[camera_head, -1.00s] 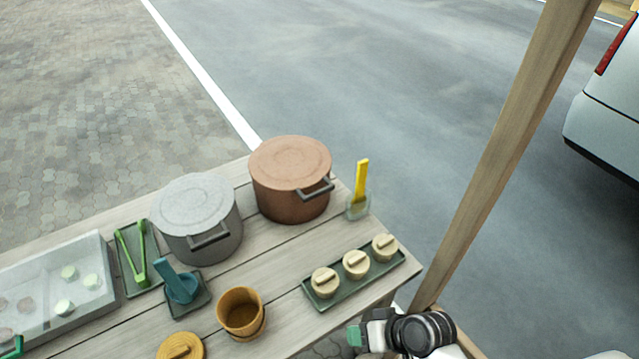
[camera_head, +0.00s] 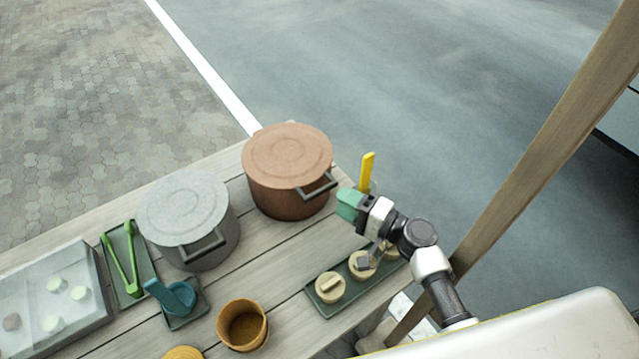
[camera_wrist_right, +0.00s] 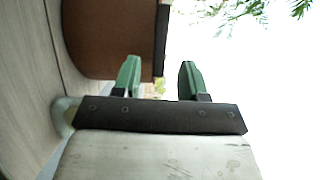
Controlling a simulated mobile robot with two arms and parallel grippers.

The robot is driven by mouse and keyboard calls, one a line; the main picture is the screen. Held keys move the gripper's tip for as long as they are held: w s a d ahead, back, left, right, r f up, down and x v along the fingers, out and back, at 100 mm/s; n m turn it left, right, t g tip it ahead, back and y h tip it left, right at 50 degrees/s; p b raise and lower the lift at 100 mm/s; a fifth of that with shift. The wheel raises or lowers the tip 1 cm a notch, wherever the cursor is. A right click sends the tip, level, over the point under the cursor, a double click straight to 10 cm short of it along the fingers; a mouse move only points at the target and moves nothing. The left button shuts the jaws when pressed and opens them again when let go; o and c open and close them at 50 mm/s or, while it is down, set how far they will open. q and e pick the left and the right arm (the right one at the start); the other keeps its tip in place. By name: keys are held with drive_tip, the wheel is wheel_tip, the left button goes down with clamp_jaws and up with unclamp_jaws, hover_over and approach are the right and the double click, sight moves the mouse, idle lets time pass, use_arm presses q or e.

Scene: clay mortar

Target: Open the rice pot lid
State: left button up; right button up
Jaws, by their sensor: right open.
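A brown pot (camera_head: 287,195) with a flat round lid (camera_head: 288,152) stands at the back right of the wooden table. A dark handle (camera_head: 318,187) juts from its front right. A grey pot (camera_head: 205,240) with a closed grey lid (camera_head: 183,204) and a dark handle stands to its left. I cannot tell which pot holds rice. My right gripper (camera_head: 348,203) is beside the brown pot's handle, to its right. In the right wrist view it is open and empty (camera_wrist_right: 159,76), with the brown pot (camera_wrist_right: 108,38) just beyond and left of its green fingertips. My left gripper is out of view.
A yellow-handled utensil (camera_head: 366,172) stands just behind my right gripper. A green tray (camera_head: 317,302) with round wooden-looking lidded items lies below my arm. Tongs (camera_head: 121,262), a teal item (camera_head: 172,297) and an ochre cup (camera_head: 242,325) are at the left and front.

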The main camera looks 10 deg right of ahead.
sight(323, 193)
drive_tip(key=x, duration=0.5)
drive_tip(key=shift+w+a+p, duration=0.1)
drive_tip(key=shift+a+p, duration=0.1)
drive_tip(key=shift+p, duration=0.1)
drive_tip(key=shift+w+a, duration=0.4)
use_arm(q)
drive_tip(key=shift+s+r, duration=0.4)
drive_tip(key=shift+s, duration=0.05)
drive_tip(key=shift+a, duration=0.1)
use_arm(e)
clamp_jaws()
